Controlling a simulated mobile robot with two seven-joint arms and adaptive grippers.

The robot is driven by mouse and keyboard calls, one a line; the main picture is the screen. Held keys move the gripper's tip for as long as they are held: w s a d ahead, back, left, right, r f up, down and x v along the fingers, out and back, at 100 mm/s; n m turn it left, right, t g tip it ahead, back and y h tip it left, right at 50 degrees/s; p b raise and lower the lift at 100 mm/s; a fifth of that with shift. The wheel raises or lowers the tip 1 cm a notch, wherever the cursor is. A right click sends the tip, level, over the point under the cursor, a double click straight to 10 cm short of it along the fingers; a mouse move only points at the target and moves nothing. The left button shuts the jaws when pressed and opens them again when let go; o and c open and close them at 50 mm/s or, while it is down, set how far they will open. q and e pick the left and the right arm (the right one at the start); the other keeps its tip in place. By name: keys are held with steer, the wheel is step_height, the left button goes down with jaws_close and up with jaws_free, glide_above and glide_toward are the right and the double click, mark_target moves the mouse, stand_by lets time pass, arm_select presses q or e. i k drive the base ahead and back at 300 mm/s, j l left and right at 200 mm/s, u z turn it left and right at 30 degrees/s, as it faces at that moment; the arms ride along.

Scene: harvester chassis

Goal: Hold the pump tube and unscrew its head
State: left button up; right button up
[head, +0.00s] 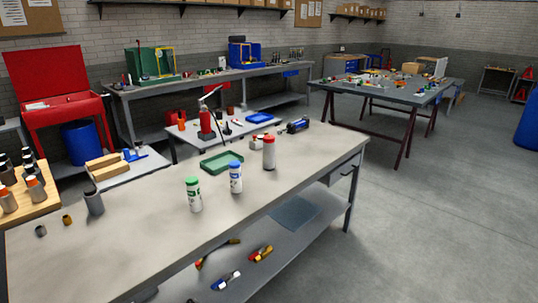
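No object is plainly recognisable as the pump tube. A red upright body with a long grey lever (206,120) stands on a low table behind the workbench and looks pump-like. On the near workbench (140,245) stand three upright white cylinders: one with a green top (194,195), one with a blue top (235,177) and one with a red top (269,153). A grey cylinder (94,202) stands at the bench's left, with a small dark piece (41,231) and a small brown piece (67,220) beside it. Neither gripper is in view.
A green tray (221,162) and a dark blue tool (298,126) lie toward the bench's far side. A wooden block holder with bottles (35,208) is at left. The bench's near surface is clear. Open floor (440,220) lies at right.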

mark_target(268, 149)
steer(key=i+l+u, duration=0.25)
steer(key=i+l, duration=0.15)
steer(key=l, duration=0.2)
steer(key=i+l+u, duration=0.15)
steer(key=l, duration=0.2)
steer(key=i+l+u, duration=0.15)
steer(key=l, duration=0.2)
steer(key=i+l+u, duration=0.15)
steer(key=l, duration=0.2)
